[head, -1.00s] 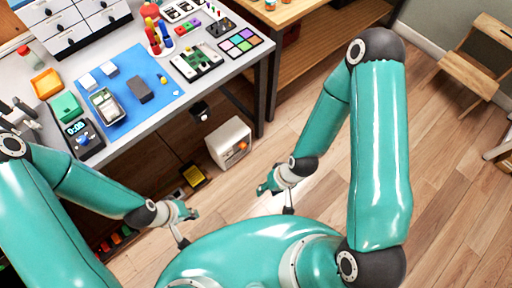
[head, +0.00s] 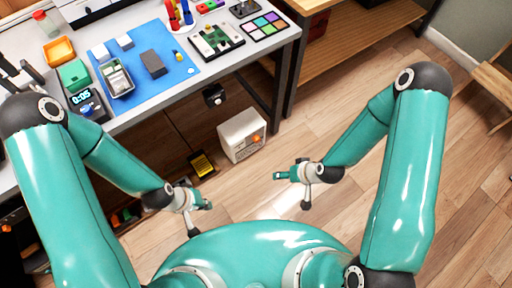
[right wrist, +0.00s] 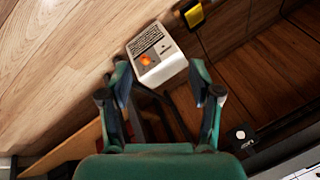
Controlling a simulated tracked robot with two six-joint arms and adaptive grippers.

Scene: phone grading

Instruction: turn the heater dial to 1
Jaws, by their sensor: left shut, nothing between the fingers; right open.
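The heater is a small white box (head: 241,132) on the wooden floor, at the front of the workbench. Its orange dial (head: 256,139) is on the face toward the right; the number it points to is too small to read. The heater also shows in the right wrist view (right wrist: 163,68), ahead of the fingers, with the orange dial (right wrist: 146,59). My right gripper (head: 281,175) is open and empty, apart from the heater, to its lower right in the head view. My left gripper (head: 206,199) is shut and empty, below and left of the heater.
The workbench (head: 195,88) holds a blue mat (head: 180,68), trays and a timer (head: 82,98). A black and yellow object (head: 202,164) lies on the floor left of the heater. A wooden shelf unit (head: 350,45) stands at the back. Floor right of the heater is clear.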

